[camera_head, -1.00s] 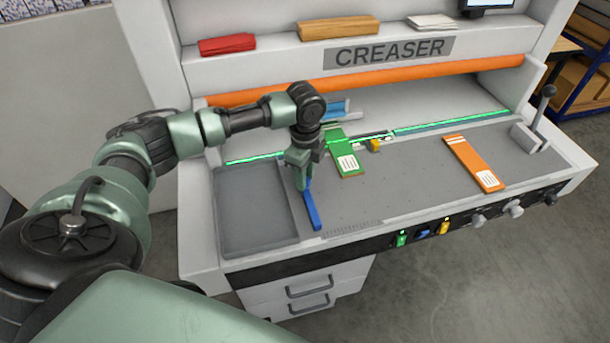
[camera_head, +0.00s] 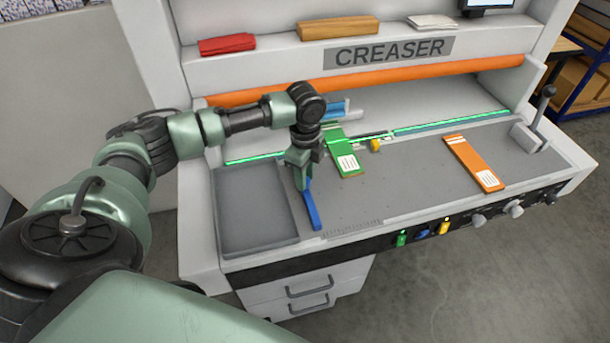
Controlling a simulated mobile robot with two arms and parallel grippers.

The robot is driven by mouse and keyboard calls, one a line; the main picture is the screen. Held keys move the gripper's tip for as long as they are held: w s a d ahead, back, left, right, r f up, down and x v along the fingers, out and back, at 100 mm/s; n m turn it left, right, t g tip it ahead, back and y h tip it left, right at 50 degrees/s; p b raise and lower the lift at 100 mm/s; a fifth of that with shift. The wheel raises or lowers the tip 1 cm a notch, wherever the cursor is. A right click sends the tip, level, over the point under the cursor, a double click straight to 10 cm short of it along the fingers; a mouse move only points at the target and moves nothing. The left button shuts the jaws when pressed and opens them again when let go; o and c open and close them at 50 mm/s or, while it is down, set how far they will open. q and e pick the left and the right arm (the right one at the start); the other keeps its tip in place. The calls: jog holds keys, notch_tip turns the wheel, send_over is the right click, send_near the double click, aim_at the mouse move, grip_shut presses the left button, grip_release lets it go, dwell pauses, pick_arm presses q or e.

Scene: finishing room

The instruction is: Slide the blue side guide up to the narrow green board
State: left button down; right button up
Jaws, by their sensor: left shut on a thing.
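The blue side guide (camera_head: 313,212) is a long narrow bar on the grey bed of the creaser. My left gripper (camera_head: 301,185) is over its far part, pointing down, and is shut on it. The narrow green board (camera_head: 343,155) lies to the right of the guide and farther back, with a white label on its near end. A gap of bare bed shows between the guide and the board. The gripper hides the far end of the guide. My right gripper is not in view.
An orange board (camera_head: 474,163) lies at the right of the bed. A shallow grey tray (camera_head: 254,247) is to the left of the guide. A small yellow block (camera_head: 375,146) sits just right of the green board. A lever (camera_head: 542,112) stands at the far right.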

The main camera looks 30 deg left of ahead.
pick_arm(q)
jog(key=shift+d, duration=0.1)
jog(key=w+d, duration=0.6)
jog(key=w, duration=0.1)
jog(key=shift+w+d+f+b, duration=0.1)
jog(key=shift+w+f+b, duration=0.05)
jog(key=shift+b, duration=0.15)
jog(key=shift+s+a, duration=0.25)
jog(key=c, duration=1.1)
grip_release()
jog(key=shift+w, duration=0.1)
notch_tip(320, 180, up, 8)
jog(key=b, duration=0.2)
